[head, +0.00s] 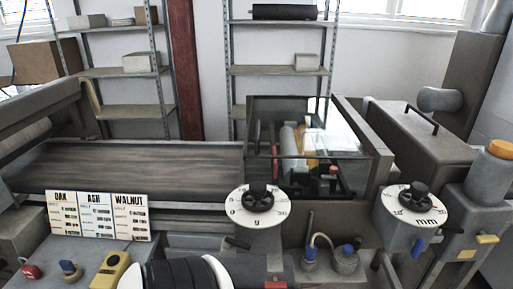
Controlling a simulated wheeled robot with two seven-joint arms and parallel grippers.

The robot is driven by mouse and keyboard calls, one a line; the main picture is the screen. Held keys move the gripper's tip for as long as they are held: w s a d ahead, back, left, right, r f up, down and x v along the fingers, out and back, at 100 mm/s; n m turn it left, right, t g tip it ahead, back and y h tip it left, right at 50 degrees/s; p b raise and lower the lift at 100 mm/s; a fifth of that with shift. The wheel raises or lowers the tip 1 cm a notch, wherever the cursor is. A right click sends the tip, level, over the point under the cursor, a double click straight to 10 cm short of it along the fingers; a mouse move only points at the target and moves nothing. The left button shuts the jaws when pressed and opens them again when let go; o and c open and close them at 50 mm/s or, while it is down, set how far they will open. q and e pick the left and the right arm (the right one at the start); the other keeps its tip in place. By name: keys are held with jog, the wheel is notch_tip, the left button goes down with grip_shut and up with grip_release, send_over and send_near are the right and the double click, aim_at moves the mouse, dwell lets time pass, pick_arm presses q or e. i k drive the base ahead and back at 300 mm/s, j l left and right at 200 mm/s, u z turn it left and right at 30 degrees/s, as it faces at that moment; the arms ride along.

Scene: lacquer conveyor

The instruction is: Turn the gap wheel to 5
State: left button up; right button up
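Two round white dials with black handwheels face me. The right dial (410,205) is marked "mm" and stands on a grey housing; its black handwheel (416,197) sits at its middle. The other dial (257,207) is at centre, with a "y"-like mark and its own black handwheel (258,194). No label naming the gap wheel can be read, though the "mm" scale fits a gap setting. The numbers and the pointer positions are too small to read surely.
A conveyor belt (130,166) runs to a glass-covered box (305,140). OAK, ASH and WALNUT cards (98,216) stand at left. An orange-capped cylinder (491,172) stands right.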

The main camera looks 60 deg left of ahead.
aim_at(258, 190)
jog(key=u, duration=2)
jog(key=k+j, duration=0.05)
jog(key=j, duration=0.05)
